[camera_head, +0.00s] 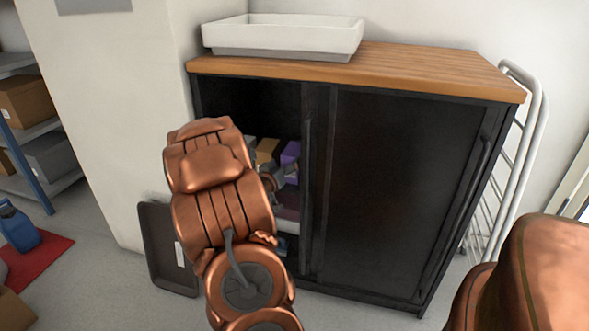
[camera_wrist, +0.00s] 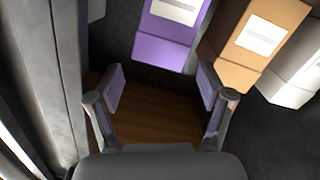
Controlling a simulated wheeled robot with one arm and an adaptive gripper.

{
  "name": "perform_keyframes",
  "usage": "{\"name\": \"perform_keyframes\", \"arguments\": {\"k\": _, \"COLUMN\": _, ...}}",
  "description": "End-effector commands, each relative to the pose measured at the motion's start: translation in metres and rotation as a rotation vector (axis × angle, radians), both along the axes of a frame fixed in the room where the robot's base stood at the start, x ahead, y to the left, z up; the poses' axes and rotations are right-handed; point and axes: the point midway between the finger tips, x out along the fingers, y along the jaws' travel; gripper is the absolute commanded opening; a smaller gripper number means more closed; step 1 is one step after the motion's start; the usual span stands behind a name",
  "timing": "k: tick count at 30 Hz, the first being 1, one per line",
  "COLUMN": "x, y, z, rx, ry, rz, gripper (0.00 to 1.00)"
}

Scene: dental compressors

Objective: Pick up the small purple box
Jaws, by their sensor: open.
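The small purple box (camera_wrist: 166,50) stands inside the cabinet, with a white label on its upper part in the wrist view. In the head view the purple box (camera_head: 290,157) shows in the open left side of the cabinet, partly hidden by my arm. My gripper (camera_wrist: 160,90) is open and empty, its two fingers spread. The box lies ahead of the fingertips, and its near lower edge reaches close to the right fingertip. I cannot tell whether they touch. In the head view my arm hides most of my gripper.
A tan box (camera_wrist: 250,42) stands right of the purple box, with a white box (camera_wrist: 293,75) beyond it. The black cabinet (camera_head: 400,180) has a closed right door and a wooden top. A white tray (camera_head: 284,36) sits on top. A grey frame edge (camera_wrist: 62,70) runs close to the left finger.

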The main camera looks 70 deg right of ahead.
Motion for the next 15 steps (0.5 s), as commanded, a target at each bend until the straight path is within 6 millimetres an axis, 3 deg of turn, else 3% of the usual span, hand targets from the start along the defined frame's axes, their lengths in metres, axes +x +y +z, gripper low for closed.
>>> {"name": "perform_keyframes", "arguments": {"k": 15, "x": 0.001, "y": -0.051, "z": -0.009, "rx": -0.001, "ry": -0.002, "rz": 0.002, "gripper": 0.80}}
